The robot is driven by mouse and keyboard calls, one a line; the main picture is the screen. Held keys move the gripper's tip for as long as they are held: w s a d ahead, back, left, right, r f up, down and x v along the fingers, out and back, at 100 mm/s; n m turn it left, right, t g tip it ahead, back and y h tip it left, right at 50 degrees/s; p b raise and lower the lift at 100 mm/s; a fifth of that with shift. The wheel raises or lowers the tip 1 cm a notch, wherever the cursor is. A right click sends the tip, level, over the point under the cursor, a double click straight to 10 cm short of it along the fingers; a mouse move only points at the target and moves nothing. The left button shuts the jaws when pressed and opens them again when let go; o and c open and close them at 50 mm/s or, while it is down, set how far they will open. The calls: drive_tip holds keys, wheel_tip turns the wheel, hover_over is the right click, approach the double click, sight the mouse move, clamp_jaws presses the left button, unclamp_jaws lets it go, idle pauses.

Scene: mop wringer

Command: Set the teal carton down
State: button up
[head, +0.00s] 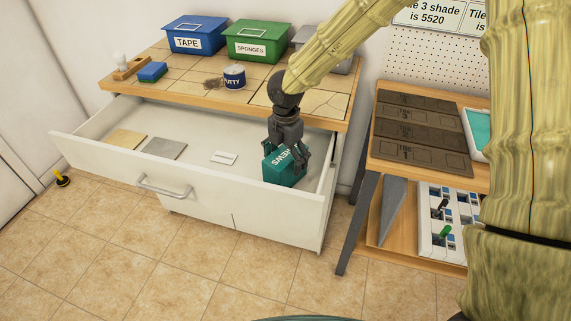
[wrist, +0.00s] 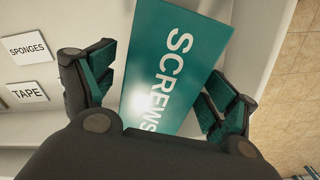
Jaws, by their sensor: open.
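The teal carton (head: 283,170) stands in the right part of the open drawer (head: 75,145). In the wrist view the carton (wrist: 172,65) shows its face lettered SCREWS and looks turned at an angle. My gripper (head: 288,158) is over the carton with its fingers on either side of it. In the wrist view my gripper (wrist: 158,95) is open, with a gap beside the left finger and the right finger close to the carton. The carton's underside is hidden, so I cannot tell fully how it rests on the drawer floor.
The drawer holds a tan tile (head: 126,139), a grey tile (head: 165,148) and a white label (head: 224,158). On the worktop above are a blue TAPE bin (head: 195,38), a green SPONGES bin (head: 257,42) and a putty tin (head: 234,77). A side table (head: 378,158) stands right.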

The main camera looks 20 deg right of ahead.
wheel_tip(320, 180, up, 9)
idle(0.3)
idle(1.4)
